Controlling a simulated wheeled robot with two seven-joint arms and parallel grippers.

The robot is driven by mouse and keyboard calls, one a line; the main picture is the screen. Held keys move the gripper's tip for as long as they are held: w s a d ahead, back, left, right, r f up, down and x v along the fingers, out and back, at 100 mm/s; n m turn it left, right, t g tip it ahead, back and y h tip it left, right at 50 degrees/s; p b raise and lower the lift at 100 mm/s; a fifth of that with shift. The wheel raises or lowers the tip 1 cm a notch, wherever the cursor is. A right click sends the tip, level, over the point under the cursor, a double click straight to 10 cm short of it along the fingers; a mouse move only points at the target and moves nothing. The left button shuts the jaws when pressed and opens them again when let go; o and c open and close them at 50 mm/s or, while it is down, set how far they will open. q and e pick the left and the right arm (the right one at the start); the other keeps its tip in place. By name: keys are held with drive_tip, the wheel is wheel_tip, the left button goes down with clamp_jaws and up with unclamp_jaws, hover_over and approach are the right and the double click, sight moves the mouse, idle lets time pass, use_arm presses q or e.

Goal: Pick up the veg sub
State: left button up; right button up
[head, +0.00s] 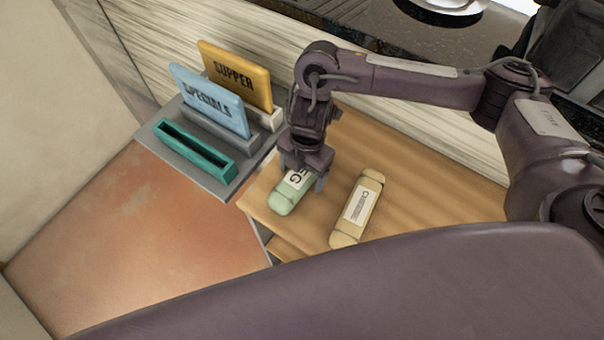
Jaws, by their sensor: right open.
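The veg sub (284,201) is a pale green wrapped roll with a white label on which a "G" shows. It lies on the wooden board near its left edge. My right gripper (303,180) points down over the sub's far part, with its open fingers at either side of it. The gripper hides the sub's far end and part of the label. I cannot tell whether the fingers touch it. My left gripper is not in view.
A tan wrapped sub (347,226) with a white label lies on the wooden board (425,170) to the right. Behind left, a grey stand (151,132) holds a blue "SPECIALS" sign (208,99), a yellow "SUPPER" sign (235,75) and an empty teal slot (195,151).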

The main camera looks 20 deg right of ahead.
drive_tip(key=c, duration=1.2)
drive_tip(key=shift+c, duration=0.2)
drive_tip(key=shift+r, duration=0.15)
